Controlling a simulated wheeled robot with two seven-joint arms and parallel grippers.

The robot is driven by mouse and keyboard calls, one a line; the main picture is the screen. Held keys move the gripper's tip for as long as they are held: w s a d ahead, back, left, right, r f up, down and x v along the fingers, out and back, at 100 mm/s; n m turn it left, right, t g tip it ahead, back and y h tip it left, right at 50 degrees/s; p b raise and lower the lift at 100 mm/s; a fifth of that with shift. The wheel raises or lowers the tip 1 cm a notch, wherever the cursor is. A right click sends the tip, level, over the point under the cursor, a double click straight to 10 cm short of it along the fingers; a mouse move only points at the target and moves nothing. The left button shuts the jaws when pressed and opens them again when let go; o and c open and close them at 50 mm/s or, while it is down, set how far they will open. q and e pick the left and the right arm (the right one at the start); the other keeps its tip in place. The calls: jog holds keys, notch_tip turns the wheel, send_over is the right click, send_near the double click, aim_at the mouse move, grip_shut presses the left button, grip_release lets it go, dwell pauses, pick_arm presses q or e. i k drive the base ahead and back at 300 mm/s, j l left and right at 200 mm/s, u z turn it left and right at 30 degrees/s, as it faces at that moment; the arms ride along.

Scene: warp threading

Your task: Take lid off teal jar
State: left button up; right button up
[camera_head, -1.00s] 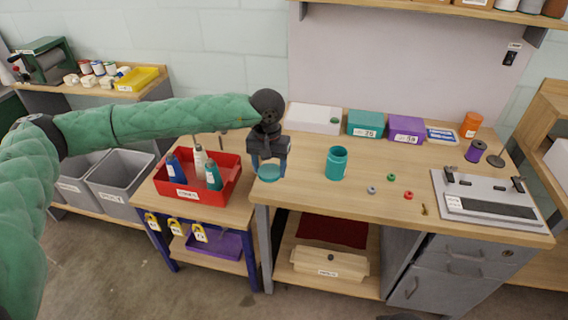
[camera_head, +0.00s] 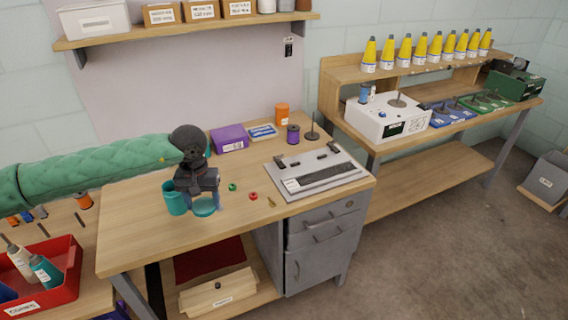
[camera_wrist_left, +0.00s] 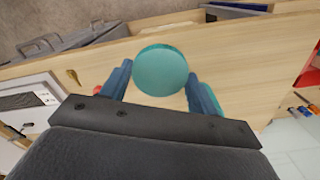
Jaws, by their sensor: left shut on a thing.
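The teal jar (camera_head: 173,198) stands upright and open on the workbench. My left gripper (camera_head: 205,204) is just to the right of the jar and shut on the round teal lid (camera_head: 205,208). The lid is off the jar and held flat, close to the tabletop; I cannot tell whether it touches it. In the left wrist view the lid (camera_wrist_left: 160,70) sits between the two blue fingers, with the teal jar (camera_wrist_left: 213,95) partly hidden behind one finger. My right gripper is not in view.
Small green (camera_head: 232,187) and red (camera_head: 253,196) rings lie right of the gripper. A grey device (camera_head: 316,172) fills the bench's right side. A purple box (camera_head: 229,138), purple spool (camera_head: 293,134) and orange container (camera_head: 282,114) stand behind. The bench front (camera_head: 150,240) is clear.

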aim_at(176, 205)
jog(key=i+j+z, duration=0.2)
jog(key=z, duration=0.25)
jog(key=i+j+z, duration=0.15)
jog(key=j+z, duration=0.3)
